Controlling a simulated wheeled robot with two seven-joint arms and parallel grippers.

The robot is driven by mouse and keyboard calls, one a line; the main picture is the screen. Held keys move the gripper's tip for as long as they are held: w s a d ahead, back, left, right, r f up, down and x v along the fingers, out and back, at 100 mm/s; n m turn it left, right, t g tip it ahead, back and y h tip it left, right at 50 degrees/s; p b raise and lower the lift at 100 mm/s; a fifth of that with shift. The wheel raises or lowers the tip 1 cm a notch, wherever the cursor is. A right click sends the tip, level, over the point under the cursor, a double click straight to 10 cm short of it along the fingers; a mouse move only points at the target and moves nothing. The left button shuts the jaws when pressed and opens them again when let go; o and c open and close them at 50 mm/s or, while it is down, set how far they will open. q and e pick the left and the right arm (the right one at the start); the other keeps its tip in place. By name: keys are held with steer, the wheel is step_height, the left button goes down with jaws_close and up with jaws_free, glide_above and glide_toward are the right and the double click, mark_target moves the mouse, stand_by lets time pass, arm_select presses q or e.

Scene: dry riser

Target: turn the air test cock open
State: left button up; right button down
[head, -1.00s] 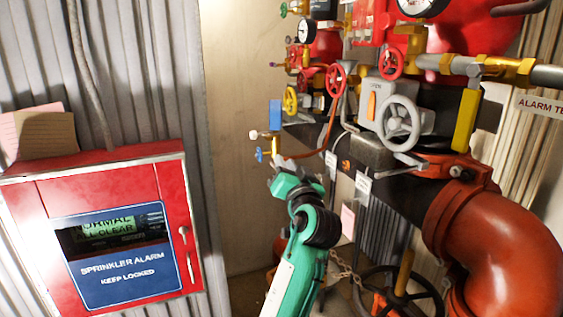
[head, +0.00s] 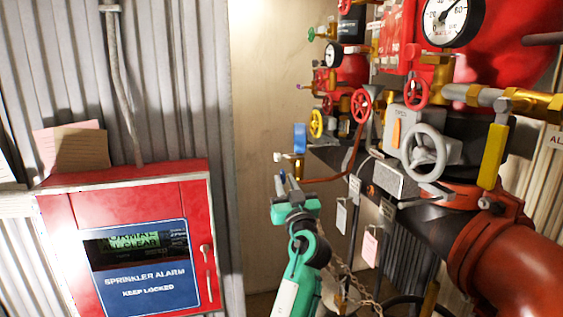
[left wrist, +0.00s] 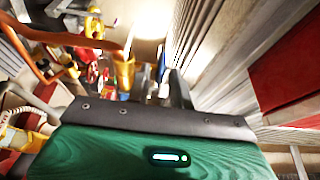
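A blue lever handle (head: 299,137) stands upright on the small brass fittings at the left end of the dark pipe in the head view. A white knob (head: 277,157) sits just below and left of it. No label shows which is the air test cock. My left gripper (head: 288,181) is just below these fittings, its two fingers apart and pointing up at them. In the left wrist view the fingers (left wrist: 159,88) show apart, with a blue part (left wrist: 161,67) beyond and between them and a brass fitting (left wrist: 123,73) to the left. Contact cannot be told. My right gripper is out of view.
A red sprinkler alarm box (head: 190,240) is on the wall at left. Red (head: 361,106), yellow (head: 316,123) and grey (head: 424,151) handwheels crowd the pipework at right. A copper tube (head: 340,175) curves close beside the fittings. Tags and a chain (head: 357,287) hang below.

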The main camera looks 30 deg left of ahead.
mark_target(281, 170)
arm_select(q)
steer(key=p+x, duration=0.1)
steer(key=x, duration=0.3)
steer(key=shift+r+p, duration=0.15)
steer(key=shift+p, duration=0.15)
steer(key=shift+w+a, duration=0.35)
